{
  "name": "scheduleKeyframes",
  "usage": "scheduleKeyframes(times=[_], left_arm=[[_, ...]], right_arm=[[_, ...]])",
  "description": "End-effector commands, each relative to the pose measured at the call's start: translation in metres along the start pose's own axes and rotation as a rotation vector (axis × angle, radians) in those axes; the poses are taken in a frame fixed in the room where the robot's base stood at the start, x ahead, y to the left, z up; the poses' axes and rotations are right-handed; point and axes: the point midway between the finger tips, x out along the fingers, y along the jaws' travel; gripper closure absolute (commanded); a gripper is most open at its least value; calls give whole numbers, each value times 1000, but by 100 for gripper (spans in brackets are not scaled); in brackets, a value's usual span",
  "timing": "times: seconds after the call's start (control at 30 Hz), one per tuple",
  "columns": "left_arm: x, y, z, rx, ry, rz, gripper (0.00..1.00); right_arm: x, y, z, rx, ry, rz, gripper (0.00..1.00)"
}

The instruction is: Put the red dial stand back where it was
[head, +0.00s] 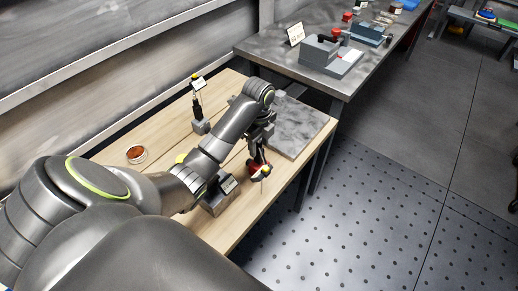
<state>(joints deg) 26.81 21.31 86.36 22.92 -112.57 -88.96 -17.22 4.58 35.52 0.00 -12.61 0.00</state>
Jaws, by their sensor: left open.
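A red item with a yellow tip (254,170), which looks like the red dial stand, is at the front part of the wooden bench. My left gripper (259,155) is just above it with its jaws open. The arm and gripper hide part of the item, so I cannot tell whether the jaws are around it or touching it. Another stand (200,112), with a dark post, grey base and yellow top, stands upright at the back of the bench. My right gripper is not in view.
A grey plate (305,128) covers the right end of the wooden bench (240,222). A round tin (136,154) is at left. A dark block with a label (218,197) is beside my arm. A grey table (262,48) behind holds fixtures and red parts.

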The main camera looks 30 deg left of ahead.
Motion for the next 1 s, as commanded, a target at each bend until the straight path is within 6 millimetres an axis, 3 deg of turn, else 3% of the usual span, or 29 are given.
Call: scheduleKeyframes(times=[0.1,0.5,0.73,1.0], left_arm=[[-34,-1,1,1,-3,-5,55],[-80,0,0,0,0,-1,55],[-94,0,0,0,0,-1,55],[-96,0,0,0,0,-1,55]], right_arm=[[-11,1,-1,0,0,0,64],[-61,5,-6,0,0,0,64],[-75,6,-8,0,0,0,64],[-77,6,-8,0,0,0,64]])
